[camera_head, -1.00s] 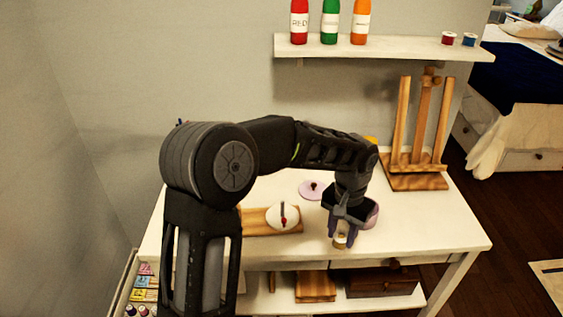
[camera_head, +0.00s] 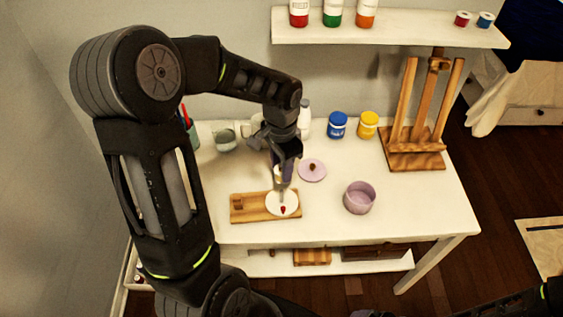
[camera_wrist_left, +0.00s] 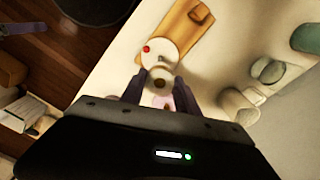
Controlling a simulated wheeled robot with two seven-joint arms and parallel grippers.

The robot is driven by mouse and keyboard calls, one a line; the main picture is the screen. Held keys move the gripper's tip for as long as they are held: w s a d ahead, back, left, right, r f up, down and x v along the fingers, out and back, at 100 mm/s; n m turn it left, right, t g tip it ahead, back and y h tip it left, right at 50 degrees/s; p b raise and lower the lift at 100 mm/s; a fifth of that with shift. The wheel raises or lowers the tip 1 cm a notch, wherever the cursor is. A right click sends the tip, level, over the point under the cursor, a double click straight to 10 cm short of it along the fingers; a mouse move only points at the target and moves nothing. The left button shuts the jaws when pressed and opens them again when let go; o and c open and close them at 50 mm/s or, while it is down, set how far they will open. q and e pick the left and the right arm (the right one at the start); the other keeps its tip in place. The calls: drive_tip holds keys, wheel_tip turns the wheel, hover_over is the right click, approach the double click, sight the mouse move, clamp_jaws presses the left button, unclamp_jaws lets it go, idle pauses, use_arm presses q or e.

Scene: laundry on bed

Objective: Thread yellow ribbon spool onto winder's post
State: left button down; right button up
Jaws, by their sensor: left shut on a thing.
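The winder (camera_head: 240,208) is a wooden board lying on the white table, with a white disc (camera_head: 287,209) that bears a red knob. In the wrist view the winder (camera_wrist_left: 188,30) shows its disc just beyond my fingers. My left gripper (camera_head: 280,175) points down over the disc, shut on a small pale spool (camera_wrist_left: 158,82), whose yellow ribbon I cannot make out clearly. The spool is above or at the post; the post is mostly hidden, so I cannot tell whether it is around it.
Blue (camera_head: 338,126) and yellow (camera_head: 368,126) jars, a white bottle (camera_head: 304,120) and a glass (camera_head: 224,140) are behind. A wooden easel (camera_head: 418,160) stands at right. The front right table is clear.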

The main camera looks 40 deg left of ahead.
sight(281, 191)
use_arm(q)
drive_tip(key=shift+f, duration=0.2)
drive_tip(key=shift+f+b, duration=3.65)
drive_tip(key=shift+f, duration=0.95)
drive_tip(key=c, duration=0.8)
unclamp_jaws()
wheel_tip(281, 191, up, 8)
drive_tip(key=shift+f, duration=0.1)
